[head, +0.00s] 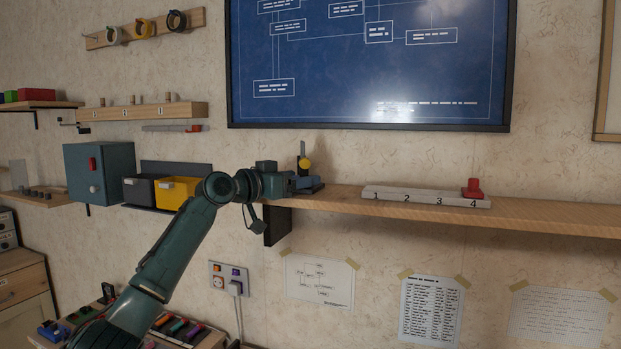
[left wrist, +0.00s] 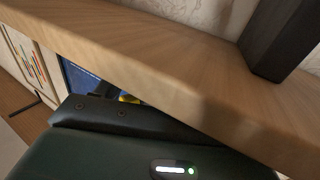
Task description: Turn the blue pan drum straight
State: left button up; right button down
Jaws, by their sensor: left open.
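A small fixture with a black upright and a yellow round part (head: 305,164) stands at the left end of the wooden shelf (head: 540,214). A blue part (head: 306,182), which looks like the pan drum, shows low on it, mostly hidden by my gripper. How far it is turned cannot be made out. My left gripper (head: 312,186) is at this blue part, open; whether it touches is unclear. My right gripper is not in view.
A numbered rail (head: 400,195) with a red piece (head: 473,188) lies along the shelf. A black bracket (head: 278,225) is under the shelf, close to my wrist. Yellow (head: 177,192) and grey bins and a blue-grey box (head: 98,172) stand left of my arm.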

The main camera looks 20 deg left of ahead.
pick_arm(q)
jog(key=shift+w+d, duration=0.1)
jog(key=shift+w, duration=0.2)
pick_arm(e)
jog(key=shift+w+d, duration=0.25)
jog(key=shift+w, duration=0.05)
pick_arm(q)
jog(key=shift+c, duration=0.3)
jog(key=c, duration=0.8)
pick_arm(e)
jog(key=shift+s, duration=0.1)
pick_arm(q)
jog(key=shift+c, duration=0.2)
